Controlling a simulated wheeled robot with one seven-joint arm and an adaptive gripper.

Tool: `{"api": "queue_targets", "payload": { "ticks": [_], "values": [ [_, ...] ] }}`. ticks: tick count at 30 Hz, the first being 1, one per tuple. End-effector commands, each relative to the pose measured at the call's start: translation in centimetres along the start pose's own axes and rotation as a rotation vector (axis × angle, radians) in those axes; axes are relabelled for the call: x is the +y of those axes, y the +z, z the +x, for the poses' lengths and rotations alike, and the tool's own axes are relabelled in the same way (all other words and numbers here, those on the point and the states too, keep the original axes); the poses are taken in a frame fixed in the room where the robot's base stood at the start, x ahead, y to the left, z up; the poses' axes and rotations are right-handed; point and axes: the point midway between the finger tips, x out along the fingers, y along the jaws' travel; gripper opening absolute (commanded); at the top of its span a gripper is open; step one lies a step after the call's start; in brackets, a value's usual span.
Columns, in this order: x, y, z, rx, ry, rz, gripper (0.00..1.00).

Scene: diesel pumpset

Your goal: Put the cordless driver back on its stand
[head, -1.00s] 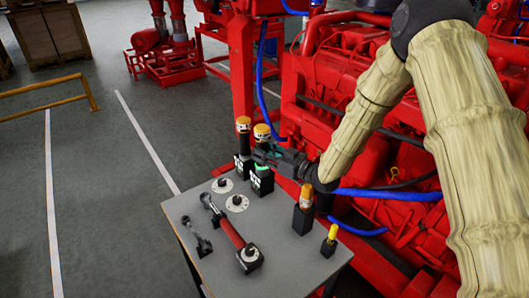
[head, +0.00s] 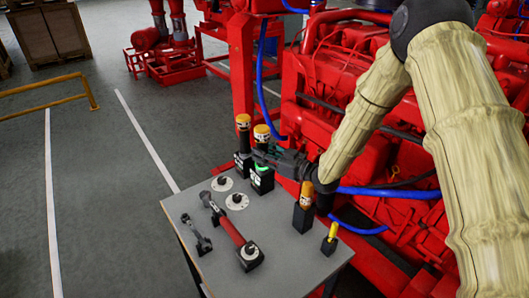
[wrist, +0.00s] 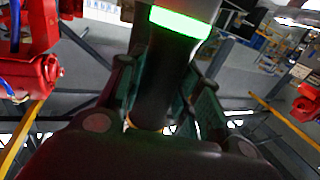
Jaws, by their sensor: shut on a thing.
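The cordless driver appears to be the upright black tool with a yellow-orange top (head: 262,133) at the back of the grey table, with a green light below its grip and a black, white-marked base. My gripper (head: 268,157) comes in from the right and is shut around its black middle. In the wrist view the black grip (wrist: 160,85) stands between my fingers, with the glowing green band above. A similar yellow-topped black tool (head: 243,130) stands close on the left. I cannot tell which piece is the stand, nor whether the held tool's base touches the table.
The grey table (head: 200,260) also holds two white discs with black centres (head: 237,201), a red-handled tool (head: 230,231), a small dark wrench (head: 197,233), an orange-topped black block (head: 304,212) and a small yellow-topped block (head: 331,237). The red engine (head: 375,175) stands close behind and right.

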Motion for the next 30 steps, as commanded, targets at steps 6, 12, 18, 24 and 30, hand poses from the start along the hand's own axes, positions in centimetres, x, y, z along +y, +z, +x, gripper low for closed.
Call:
{"api": "queue_targets", "payload": {
  "ticks": [6,12,18,24,30],
  "values": [
    [0.03,0.23,0.04,0.002,0.0,-0.001,0.0],
    [0.03,0.51,0.04,0.002,0.0,-0.001,0.0],
    [0.03,0.79,0.04,0.002,0.0,-0.001,0.0],
    [0.02,0.79,0.03,0.001,0.0,0.0,0.59],
    [0.01,0.85,0.01,0.001,0.0,0.0,0.59]
  ]
}}
